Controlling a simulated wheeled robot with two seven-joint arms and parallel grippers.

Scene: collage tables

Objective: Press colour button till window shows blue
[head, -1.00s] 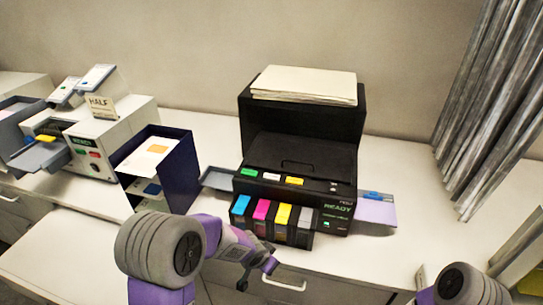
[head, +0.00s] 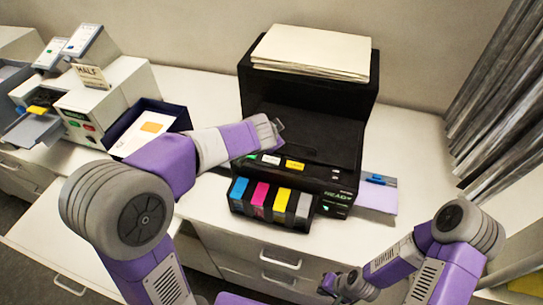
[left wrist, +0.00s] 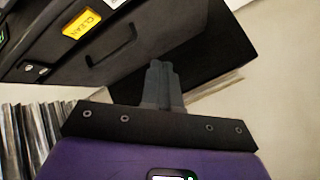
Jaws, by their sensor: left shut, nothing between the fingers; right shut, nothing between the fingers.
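A black printer (head: 300,130) stands on the white table. Its front panel has a white button (head: 271,159) and a yellow button (head: 295,165), labelled CLEAN in the left wrist view (left wrist: 80,22). My right gripper (head: 328,284) is shut and empty at the front, below the table edge.
Coloured cartridges (head: 262,198) sit at the printer's front. A side tray (head: 376,196) holds lilac paper. A paper stack (head: 312,48) lies on top. A dark blue box (head: 172,116) and a white machine (head: 95,95) stand left. Grey curtains (head: 500,90) hang right.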

